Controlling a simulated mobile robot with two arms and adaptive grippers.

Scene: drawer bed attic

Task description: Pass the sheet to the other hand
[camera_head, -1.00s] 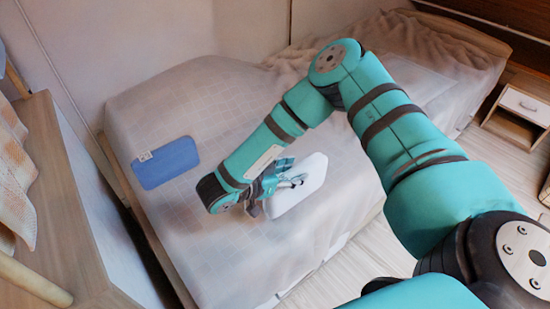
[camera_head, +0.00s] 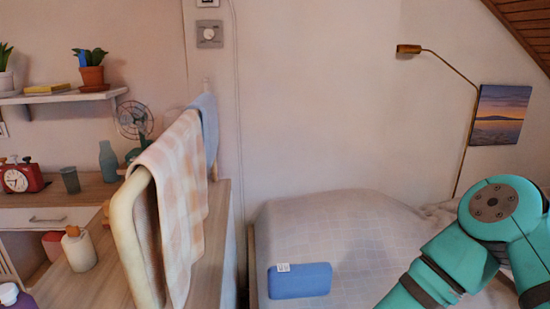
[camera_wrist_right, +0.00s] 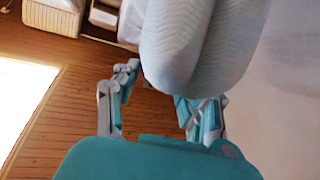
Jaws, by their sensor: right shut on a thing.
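The sheet (camera_wrist_right: 195,45), a pale folded thing with fine stripes and a rounded end, fills the top middle of the right wrist view. My right gripper (camera_wrist_right: 160,90) is shut on it, with the sheet rising up and away from the fingers; the exact contact is partly hidden behind the sheet. In the head view only the teal links of my right arm show at the lower right, and the hand is out of frame. My left gripper is not in view.
A bed (camera_head: 345,235) with a pale cover stands at lower right, with a blue folded item (camera_head: 300,281) on it. A wooden rail (camera_head: 130,215) with a checked cloth (camera_head: 180,185) stands left of it. A desk (camera_head: 90,270) holds bottles. A lamp (camera_head: 408,49) hangs on the wall.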

